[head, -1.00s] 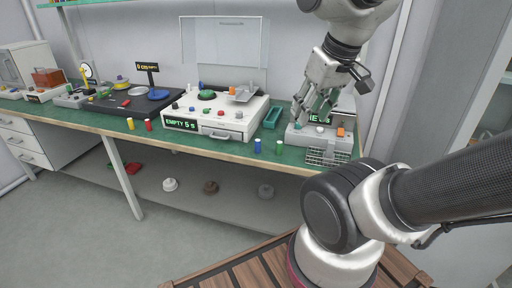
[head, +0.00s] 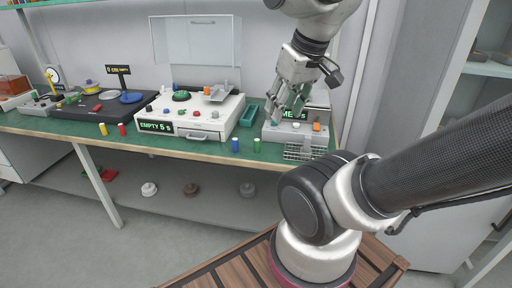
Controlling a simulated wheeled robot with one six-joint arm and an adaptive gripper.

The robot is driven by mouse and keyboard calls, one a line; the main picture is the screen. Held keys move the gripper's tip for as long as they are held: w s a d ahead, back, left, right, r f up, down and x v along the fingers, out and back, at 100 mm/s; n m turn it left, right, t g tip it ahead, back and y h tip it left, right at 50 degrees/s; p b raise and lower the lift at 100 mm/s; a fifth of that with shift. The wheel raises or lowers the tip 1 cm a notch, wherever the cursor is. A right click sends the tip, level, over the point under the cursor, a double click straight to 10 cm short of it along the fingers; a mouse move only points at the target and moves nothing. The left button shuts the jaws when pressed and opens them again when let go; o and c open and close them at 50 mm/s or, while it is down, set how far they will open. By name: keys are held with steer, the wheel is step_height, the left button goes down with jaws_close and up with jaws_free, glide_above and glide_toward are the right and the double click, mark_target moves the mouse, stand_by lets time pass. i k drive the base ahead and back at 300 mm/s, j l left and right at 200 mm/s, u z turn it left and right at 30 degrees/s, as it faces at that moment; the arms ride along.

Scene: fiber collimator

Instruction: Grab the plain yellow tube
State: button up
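A small yellow tube (head: 103,129) stands upright near the front edge of the green-topped bench, left of centre. A red tube (head: 122,129) stands just right of it. A blue tube (head: 235,145) and a green tube (head: 257,145) stand further right along the same edge. It is too small to tell whether the yellow tube bears any marking. My gripper (head: 286,108) points down over the grey device at the bench's right end, far right of the yellow tube. Its fingers look apart, with no tube seen between them.
A white device with an "EMPTY 5 s" display (head: 165,128) stands mid-bench. A black platform (head: 88,109) with a blue dish lies behind the yellow tube. A teal tray (head: 249,115) and a grey device (head: 290,134) with a wire rack are at right.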

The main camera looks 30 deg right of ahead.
mark_target(102, 127)
steer(key=i+j+z, duration=0.1)
steer(key=i+j, duration=0.55)
steer(key=i+j+z, duration=0.1)
steer(key=i+j, duration=0.55)
steer(key=i+j+z, duration=0.1)
steer(key=i+j, duration=0.5)
steer(key=j, duration=0.25)
